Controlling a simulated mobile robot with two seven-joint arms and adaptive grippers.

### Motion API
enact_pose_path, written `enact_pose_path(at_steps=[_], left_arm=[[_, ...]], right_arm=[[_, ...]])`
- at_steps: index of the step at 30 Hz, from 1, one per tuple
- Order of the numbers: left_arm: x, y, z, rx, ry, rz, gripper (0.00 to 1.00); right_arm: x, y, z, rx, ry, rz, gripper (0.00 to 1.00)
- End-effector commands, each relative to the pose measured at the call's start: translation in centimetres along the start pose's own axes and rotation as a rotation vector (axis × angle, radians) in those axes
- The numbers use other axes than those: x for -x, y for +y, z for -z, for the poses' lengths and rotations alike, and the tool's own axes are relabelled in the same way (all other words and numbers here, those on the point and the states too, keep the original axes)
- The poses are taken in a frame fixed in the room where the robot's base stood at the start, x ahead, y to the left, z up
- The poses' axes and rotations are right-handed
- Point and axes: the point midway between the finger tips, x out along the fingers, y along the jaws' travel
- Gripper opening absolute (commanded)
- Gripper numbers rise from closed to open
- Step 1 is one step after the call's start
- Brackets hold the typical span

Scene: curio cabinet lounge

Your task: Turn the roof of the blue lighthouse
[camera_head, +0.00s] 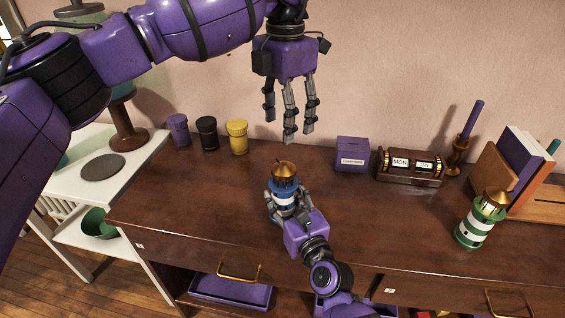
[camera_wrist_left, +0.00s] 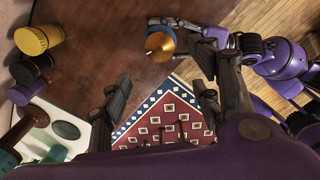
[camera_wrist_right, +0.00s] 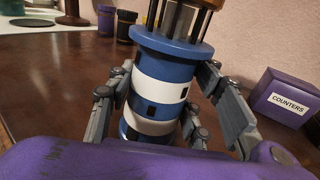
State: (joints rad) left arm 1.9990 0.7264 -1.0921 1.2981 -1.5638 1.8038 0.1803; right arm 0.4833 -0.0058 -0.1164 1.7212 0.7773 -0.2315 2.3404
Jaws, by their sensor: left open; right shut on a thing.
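The blue lighthouse (camera_head: 284,197) stands upright on the cabinet top, with blue and white bands and a gold roof (camera_head: 284,169). My right gripper (camera_head: 287,208) is shut around its banded body from the front. The right wrist view shows the banded body (camera_wrist_right: 161,90) between the fingers, with the roof cut off at the top. My left gripper (camera_head: 290,138) is open and empty, hanging fingers down above and behind the lighthouse. In the left wrist view the gold roof (camera_wrist_left: 160,43) shows from above, beyond the open fingers.
A green lighthouse (camera_head: 481,220) stands at the right. A purple counters box (camera_head: 353,155), a calendar block (camera_head: 410,166) and a candlestick (camera_head: 457,155) stand at the back. Purple, black and yellow jars (camera_head: 237,137) line the back left. The top left of the lighthouse is clear.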

Motion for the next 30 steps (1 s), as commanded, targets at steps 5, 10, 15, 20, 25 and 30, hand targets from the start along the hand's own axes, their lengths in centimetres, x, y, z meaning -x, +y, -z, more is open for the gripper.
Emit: enact_pose_path(at_steps=[5, 10, 15, 20, 25, 30], left_arm=[[0.0, -0.1, 0.1, 0.383, 0.001, -0.003, 0.57], [0.1, 0.0, 0.1, 0.698, 0.002, -0.006, 0.57], [0.1, 0.0, 0.1, 0.894, 0.002, -0.008, 0.57], [-0.3, 0.0, 0.2, 0.965, 0.003, -0.009, 0.57], [-2.5, 0.0, 0.2, 0.97, 0.006, -0.008, 0.57], [-6.0, 0.0, 0.3, 0.969, 0.007, -0.009, 0.57]], right_arm=[[0.1, 0.3, 0.5, -0.006, 0.01, -0.006, 0.0], [0.1, 0.3, 0.5, -0.006, 0.01, -0.006, 0.0], [0.1, 0.2, 0.5, -0.006, 0.01, -0.006, 0.0], [0.1, 0.3, 0.6, -0.006, 0.01, -0.006, 0.0], [0.1, 0.2, 0.6, -0.006, 0.01, -0.006, 0.0], [0.1, 0.2, 0.6, -0.006, 0.011, -0.005, 0.0]])
